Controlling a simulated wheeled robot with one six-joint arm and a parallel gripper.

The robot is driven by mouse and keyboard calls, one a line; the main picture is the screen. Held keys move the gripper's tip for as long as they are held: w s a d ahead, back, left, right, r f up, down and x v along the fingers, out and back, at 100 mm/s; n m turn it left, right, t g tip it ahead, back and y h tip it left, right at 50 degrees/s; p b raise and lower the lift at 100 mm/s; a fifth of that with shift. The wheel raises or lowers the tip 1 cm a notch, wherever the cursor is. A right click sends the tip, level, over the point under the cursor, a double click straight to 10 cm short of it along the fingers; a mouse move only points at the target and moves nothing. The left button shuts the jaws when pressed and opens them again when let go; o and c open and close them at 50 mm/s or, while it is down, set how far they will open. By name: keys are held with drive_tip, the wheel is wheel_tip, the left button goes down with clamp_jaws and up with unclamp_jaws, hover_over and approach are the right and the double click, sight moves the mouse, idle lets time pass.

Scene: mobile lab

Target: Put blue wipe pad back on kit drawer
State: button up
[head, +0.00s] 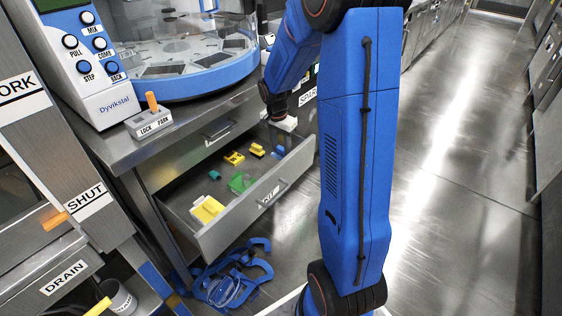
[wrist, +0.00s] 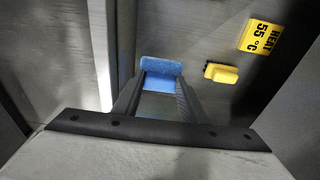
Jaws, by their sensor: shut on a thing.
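My gripper (wrist: 158,92) is shut on the blue wipe pad (wrist: 162,67), which shows at its fingertips in the wrist view. In the head view my gripper (head: 282,138) points down over the far right end of the open kit drawer (head: 235,212). A small blue piece (head: 278,152) just below it appears to be the pad. I cannot tell whether the pad touches the drawer floor. A yellow block (wrist: 221,73) and a yellow "HEAT 55°C" tag (wrist: 262,37) lie to the right of the pad in the wrist view.
The drawer also holds a yellow-and-white pad (head: 207,209), a green piece (head: 239,182) and a teal piece (head: 214,175). Blue straps (head: 235,275) lie on the floor. The aisle (head: 460,170) at right is clear.

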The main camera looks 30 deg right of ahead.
sight(280, 154)
drive_tip(key=shift+f, duration=2.95)
drive_tip(key=shift+f, duration=0.3)
drive_tip(key=o, duration=1)
